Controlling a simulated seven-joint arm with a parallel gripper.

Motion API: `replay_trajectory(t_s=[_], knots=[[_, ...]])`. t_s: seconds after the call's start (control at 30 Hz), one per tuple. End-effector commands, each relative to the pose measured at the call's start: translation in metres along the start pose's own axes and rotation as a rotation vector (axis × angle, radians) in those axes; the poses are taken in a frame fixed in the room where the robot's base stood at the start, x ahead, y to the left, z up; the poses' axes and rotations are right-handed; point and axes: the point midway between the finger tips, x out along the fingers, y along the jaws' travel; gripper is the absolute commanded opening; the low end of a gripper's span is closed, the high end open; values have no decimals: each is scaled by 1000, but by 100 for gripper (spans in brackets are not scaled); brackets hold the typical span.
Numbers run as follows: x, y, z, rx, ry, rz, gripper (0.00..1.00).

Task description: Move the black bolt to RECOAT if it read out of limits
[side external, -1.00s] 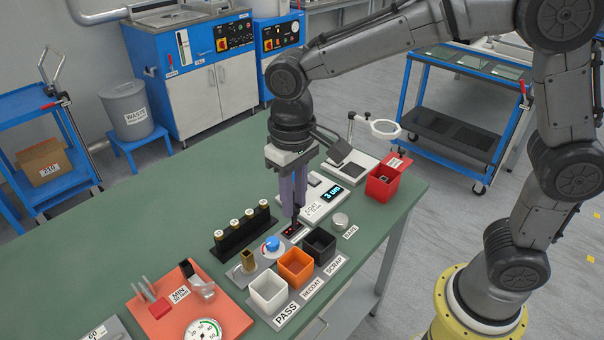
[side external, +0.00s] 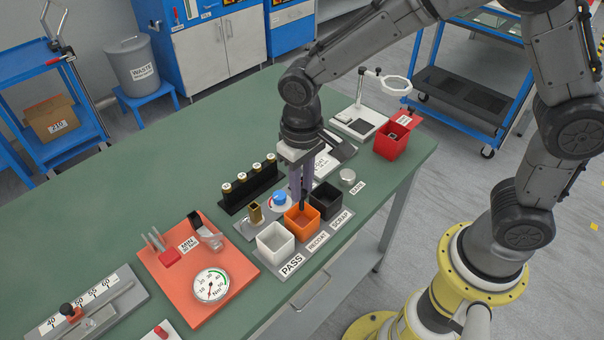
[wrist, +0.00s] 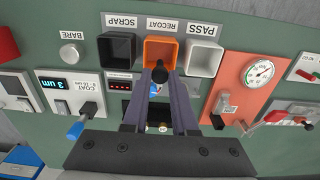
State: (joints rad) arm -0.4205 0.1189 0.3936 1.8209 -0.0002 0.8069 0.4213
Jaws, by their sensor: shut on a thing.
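My gripper (side external: 301,196) points down and is shut on the black bolt (wrist: 159,73), which sticks out below the fingertips. The bolt is over the orange RECOAT bin (side external: 291,227); in the wrist view its tip overlaps that bin's (wrist: 160,41) opening. I cannot tell whether it is above the rim or just inside. The white PASS bin (side external: 276,250) and black SCRAP bin (side external: 325,212) stand on either side. The COAT gauge (wrist: 66,84) display shows 3 um; the limits print beside it is too small to read surely.
A black rack (side external: 249,190) holds several pale-topped pieces behind the bins. A blue knob (side external: 280,198) and brass block (side external: 255,213) stand close behind them. A red box (side external: 391,146) is at the right, an orange dial-gauge plate (side external: 180,282) at the left.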

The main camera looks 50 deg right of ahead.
Motion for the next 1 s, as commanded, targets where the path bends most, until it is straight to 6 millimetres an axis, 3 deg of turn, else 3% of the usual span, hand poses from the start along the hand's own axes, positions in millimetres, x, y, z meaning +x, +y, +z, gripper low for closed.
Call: replay_trajectory(t_s=[0.4,0.9,0.93,1.0], knots=[[34,0,0,0,-2,1,0],[41,0,0,0,-1,0,0],[41,0,0,0,-1,0,30],[41,0,0,0,-1,0,42]])
